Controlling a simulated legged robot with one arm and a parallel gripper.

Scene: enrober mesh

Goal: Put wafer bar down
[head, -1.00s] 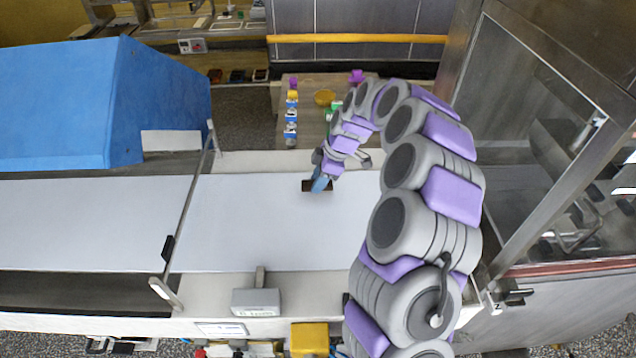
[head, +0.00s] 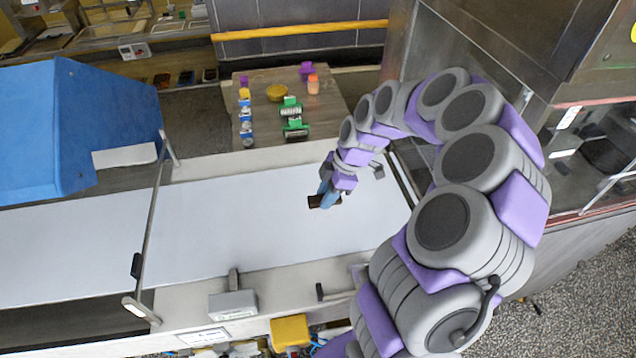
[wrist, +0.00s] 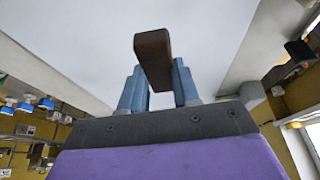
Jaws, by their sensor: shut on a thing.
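The wafer bar (wrist: 153,58) is a dark brown block. In the wrist view it sits between the two blue fingers of my gripper (wrist: 158,85), which is shut on it, and its far end sticks out past the fingertips. In the head view the bar (head: 315,202) shows at the blue fingertips of my gripper (head: 326,196), over the right part of the white belt (head: 230,220). I cannot tell whether the bar touches the belt. Part of the bar is hidden by the fingers.
A blue hood (head: 75,130) covers the belt's left part. A metal bar (head: 155,215) crosses the belt. A grey box (head: 232,304) stands on the front rail. Behind, a table (head: 330,100) holds bottles and green items. The belt left of my gripper is clear.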

